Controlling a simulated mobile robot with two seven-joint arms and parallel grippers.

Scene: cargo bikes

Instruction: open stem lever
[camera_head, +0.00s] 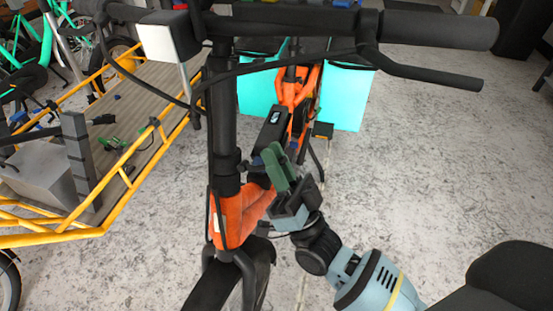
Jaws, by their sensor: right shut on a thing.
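The black stem (222,110) of an orange cargo bike stands upright left of the middle, above the orange head tube (236,215). My right gripper (272,160), with green fingers, reaches up from the lower right to the right side of the stem's lower end. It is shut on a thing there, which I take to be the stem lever. The fingers hide most of the lever, so its angle cannot be told. My left gripper is not in view.
The handlebar (440,30) with its brake lever (430,75) spans the top right. Turquoise panniers (343,95) hang at the bike's rear. A yellow-framed cargo bed (150,90) with loose tools stands left.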

